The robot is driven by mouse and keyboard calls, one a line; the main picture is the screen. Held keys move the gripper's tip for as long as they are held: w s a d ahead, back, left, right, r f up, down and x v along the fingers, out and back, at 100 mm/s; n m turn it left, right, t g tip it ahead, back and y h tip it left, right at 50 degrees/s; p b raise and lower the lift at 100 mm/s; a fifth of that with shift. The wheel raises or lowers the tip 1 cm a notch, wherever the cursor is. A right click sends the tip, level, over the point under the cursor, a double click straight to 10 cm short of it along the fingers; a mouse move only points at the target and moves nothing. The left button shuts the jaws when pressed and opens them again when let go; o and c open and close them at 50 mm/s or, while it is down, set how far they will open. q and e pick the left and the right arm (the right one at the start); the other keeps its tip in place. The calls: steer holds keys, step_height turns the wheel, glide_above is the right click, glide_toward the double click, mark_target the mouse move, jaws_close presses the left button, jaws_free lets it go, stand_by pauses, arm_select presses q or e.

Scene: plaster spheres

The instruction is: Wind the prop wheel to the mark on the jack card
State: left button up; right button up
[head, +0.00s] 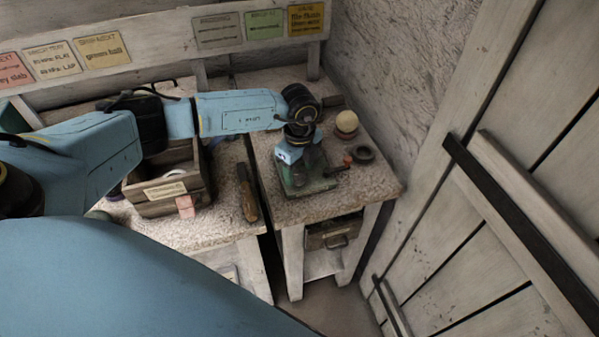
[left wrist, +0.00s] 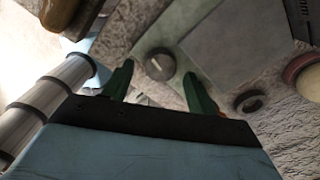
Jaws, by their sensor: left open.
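My left gripper (head: 303,160) points down over a green metal device (head: 306,187) on the right-hand bench. In the left wrist view its two green fingers (left wrist: 158,92) are apart, with nothing held between them. A round grey knob with a slot (left wrist: 160,64) sits on the device's pale green plate, just beyond the fingertips. I cannot tell whether this knob is the prop wheel. A dark arm with an orange-red knob (head: 348,159) sticks out from the device's right side. Several cards are on the rail, including a yellow one (head: 306,19); I cannot tell which is the jack card.
A cream ball (head: 347,122) and a dark ring (head: 363,155) lie to the right of the device. A wooden box (head: 150,205) and a wooden-handled tool (head: 247,192) are on the left bench (head: 215,222). A gap separates the benches. A plank door (head: 500,190) stands on the right.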

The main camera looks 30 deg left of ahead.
arm_select(q)
steer(key=shift+f, duration=0.9)
steer(key=c, duration=1)
steer(key=shift+m, duration=0.3)
